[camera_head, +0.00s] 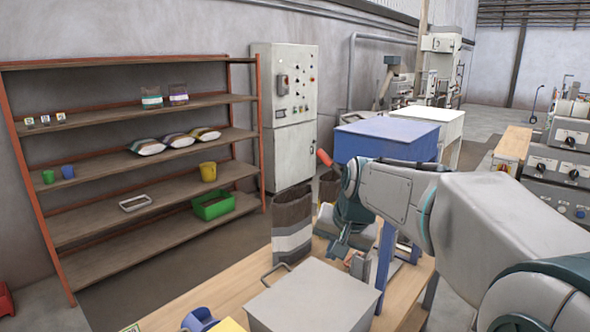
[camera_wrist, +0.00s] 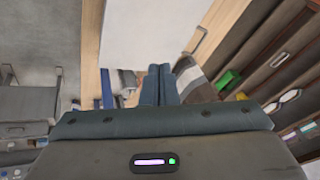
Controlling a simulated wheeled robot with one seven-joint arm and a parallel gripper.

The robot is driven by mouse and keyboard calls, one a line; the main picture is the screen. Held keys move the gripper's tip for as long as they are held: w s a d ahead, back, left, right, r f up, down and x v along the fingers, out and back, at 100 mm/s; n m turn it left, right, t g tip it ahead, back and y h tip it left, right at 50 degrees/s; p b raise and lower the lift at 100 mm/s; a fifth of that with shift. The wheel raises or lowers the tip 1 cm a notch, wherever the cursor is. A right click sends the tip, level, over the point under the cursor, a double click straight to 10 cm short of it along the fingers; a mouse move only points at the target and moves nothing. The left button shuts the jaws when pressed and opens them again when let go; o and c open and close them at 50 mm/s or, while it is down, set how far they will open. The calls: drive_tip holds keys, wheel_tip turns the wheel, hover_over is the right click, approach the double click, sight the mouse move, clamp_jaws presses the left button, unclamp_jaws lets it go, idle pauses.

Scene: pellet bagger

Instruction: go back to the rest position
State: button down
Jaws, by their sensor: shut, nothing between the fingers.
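My gripper (camera_head: 338,250) is above the wooden table (camera_head: 200,303), just right of a standing striped bag (camera_head: 292,228). In the wrist view the two fingers of my gripper (camera_wrist: 159,68) lie side by side, shut and empty. The striped bag (camera_wrist: 188,72) is right of the fingers there, and a pale box (camera_wrist: 150,30) lies beyond their tips. My arm comes in from the right of the head view and hides part of the table and what lies behind it.
The grey box (camera_head: 315,297) with a handle stands at the table's front. A blue-topped stand (camera_head: 385,137) is behind my arm. A shelf rack (camera_head: 95,133) holds bags, cups and a green bin (camera_head: 213,206) at left. A grey cabinet (camera_head: 285,115) stands by the wall.

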drive_tip(key=s+d+f+n, duration=0.1)
drive_tip(key=s+d+f, duration=0.1)
drive_tip(key=s, duration=0.5)
drive_tip(key=s+d+f+n+h, duration=0.1)
drive_tip(key=s+d+f, duration=0.1)
drive_tip(key=s, duration=0.6)
drive_tip(key=s+d+f+n+g+h, duration=0.1)
drive_tip(key=s+d+f, duration=0.2)
drive_tip(key=s, duration=0.4)
drive_tip(key=shift+s+f, duration=0.25)
drive_tip(key=shift+f, duration=0.35)
drive_tip(key=shift+a, duration=0.15)
